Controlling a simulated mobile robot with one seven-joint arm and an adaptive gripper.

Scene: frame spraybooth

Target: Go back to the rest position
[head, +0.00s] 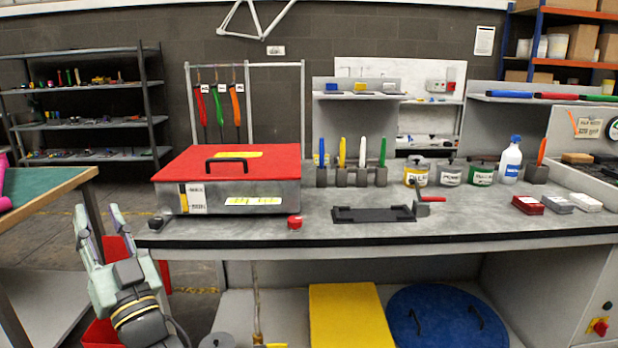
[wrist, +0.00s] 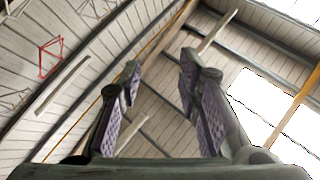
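My gripper (head: 97,226) is at the lower left of the head view, pointing up, left of the workbench's front corner. Its two fingers stand apart with nothing between them. In the wrist view the gripper (wrist: 158,85) shows both fingers with purple ribbed pads, spread apart and empty. Behind them are only the wall and roof beams. The gripper touches nothing that I can see.
The workbench (head: 440,232) fills the middle and right. A metal box with a red lid (head: 205,165) sits near its left end, beside a red button (head: 294,222). A green-topped table (head: 45,186) stands at far left. A red bin (head: 112,250) is behind my gripper.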

